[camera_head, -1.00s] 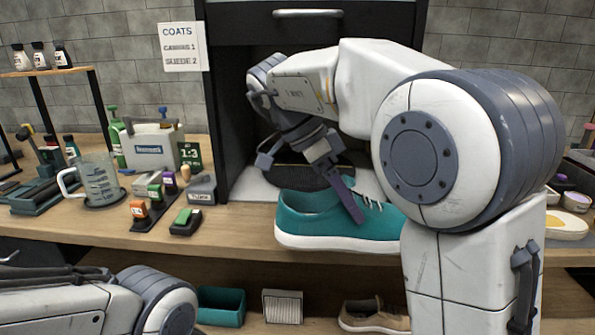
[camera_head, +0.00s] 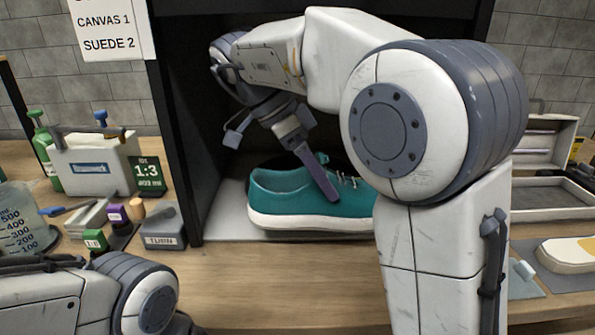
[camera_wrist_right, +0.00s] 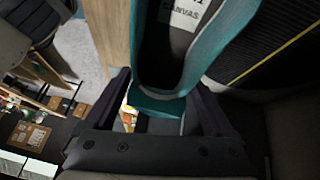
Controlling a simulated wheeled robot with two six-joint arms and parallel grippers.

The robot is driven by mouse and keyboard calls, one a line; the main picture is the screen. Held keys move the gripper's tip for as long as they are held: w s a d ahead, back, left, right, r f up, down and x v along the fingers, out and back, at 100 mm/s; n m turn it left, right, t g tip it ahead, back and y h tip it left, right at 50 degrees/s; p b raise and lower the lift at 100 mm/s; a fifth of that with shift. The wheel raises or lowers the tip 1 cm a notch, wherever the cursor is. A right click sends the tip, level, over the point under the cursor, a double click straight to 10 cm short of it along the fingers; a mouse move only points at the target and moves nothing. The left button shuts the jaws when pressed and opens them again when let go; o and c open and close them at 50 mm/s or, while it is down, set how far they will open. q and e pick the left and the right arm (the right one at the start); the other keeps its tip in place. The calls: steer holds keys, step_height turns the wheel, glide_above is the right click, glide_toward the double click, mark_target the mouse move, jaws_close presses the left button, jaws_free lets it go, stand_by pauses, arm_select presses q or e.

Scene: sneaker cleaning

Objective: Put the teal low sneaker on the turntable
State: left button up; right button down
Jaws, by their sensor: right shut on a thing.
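The teal low sneaker (camera_head: 280,200) with a white sole is at the front of the dark cabinet's opening in the head view. The head view mostly hides the turntable behind the sneaker. My left gripper is out of view.
The cabinet's dark side wall (camera_head: 178,140) stands left of the sneaker. A grey switch box (camera_head: 163,232), small bottles and a white carrier (camera_head: 95,165) crowd the bench on the left. Trays (camera_head: 553,195) stand at the right. The bench front (camera_head: 270,275) is clear.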

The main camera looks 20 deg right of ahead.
steer(key=shift+w, duration=0.35)
steer(key=w+d+f+p, duration=0.1)
steer(key=w, duration=0.4)
steer(key=w+d+f, duration=0.1)
steer(key=w+d, duration=0.1)
steer(key=w, duration=0.4)
steer(key=w+d+f+p, duration=0.1)
steer(key=w+d, duration=0.1)
steer(key=w, duration=0.4)
steer(key=shift+w+f+p, duration=0.25)
steer(key=shift+f+p, duration=0.05)
steer(key=shift+f, duration=0.05)
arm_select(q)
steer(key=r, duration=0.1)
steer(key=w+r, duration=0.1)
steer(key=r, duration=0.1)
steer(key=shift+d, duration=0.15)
arm_select(e)
steer(key=shift+r, duration=0.15)
